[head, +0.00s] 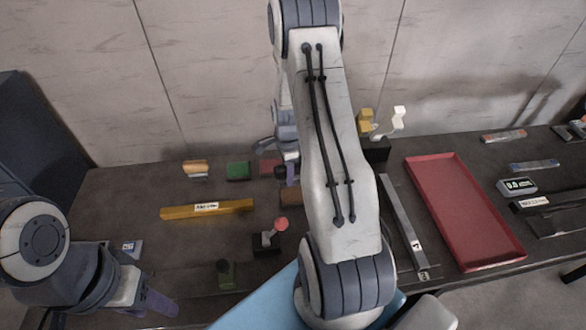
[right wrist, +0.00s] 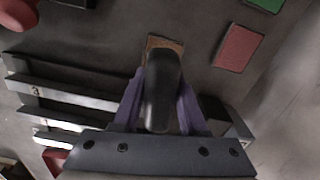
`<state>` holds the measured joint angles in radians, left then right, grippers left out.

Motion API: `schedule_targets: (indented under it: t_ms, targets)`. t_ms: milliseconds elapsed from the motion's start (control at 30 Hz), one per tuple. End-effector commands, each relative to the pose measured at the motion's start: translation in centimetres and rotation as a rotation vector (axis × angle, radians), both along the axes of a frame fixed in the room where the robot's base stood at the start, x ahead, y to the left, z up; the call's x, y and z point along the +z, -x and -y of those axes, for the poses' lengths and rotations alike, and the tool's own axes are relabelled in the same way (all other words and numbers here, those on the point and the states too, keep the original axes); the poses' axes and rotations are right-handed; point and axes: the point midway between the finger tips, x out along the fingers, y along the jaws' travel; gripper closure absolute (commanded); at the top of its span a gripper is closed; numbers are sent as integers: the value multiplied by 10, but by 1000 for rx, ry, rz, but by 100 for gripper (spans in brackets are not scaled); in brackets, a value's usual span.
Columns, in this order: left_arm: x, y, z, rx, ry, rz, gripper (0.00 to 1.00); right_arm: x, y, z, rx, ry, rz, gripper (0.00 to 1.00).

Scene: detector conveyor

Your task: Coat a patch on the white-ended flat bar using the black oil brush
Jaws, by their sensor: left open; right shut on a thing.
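My right gripper (right wrist: 160,105) is shut on the black oil brush (right wrist: 161,90), whose dark handle stands between the purple fingers in the right wrist view. The brush's far end is over or beside a brown block (right wrist: 166,43); I cannot tell whether they touch. Several flat bars (right wrist: 62,97) lie side by side at the left of that view, one with a small "3" tag. Which one is white-ended is unclear. A grey flat bar (head: 402,222) with white tags shows in the head view. My left gripper (head: 155,302) is open and empty at the lower left.
A red tray (head: 462,212) lies right of the grey bar. A yellow labelled bar (head: 206,209), a green block (head: 238,171) and a red-knobbed black fixture (head: 268,240) lie left of my right arm. That arm hides the table's middle.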

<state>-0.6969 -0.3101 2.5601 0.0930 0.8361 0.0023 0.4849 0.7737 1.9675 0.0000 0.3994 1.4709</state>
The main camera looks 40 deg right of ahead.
Motion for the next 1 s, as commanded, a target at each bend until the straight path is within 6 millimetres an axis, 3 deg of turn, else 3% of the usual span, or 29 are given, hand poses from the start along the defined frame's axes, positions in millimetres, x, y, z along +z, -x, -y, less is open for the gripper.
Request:
schedule_targets:
  t_ms: [200, 800, 1000]
  targets:
    - [0, 0, 0, 0, 0, 0, 50, -1, 3, 17, -165, -1, -1, 100]
    - [-43, 0, 0, -2, 0, 0, 50, -54, 4, 17, -165, -1, -1, 100]
    - [-47, 0, 0, -3, 0, 0, 50, -60, 4, 17, -165, -1, -1, 100]
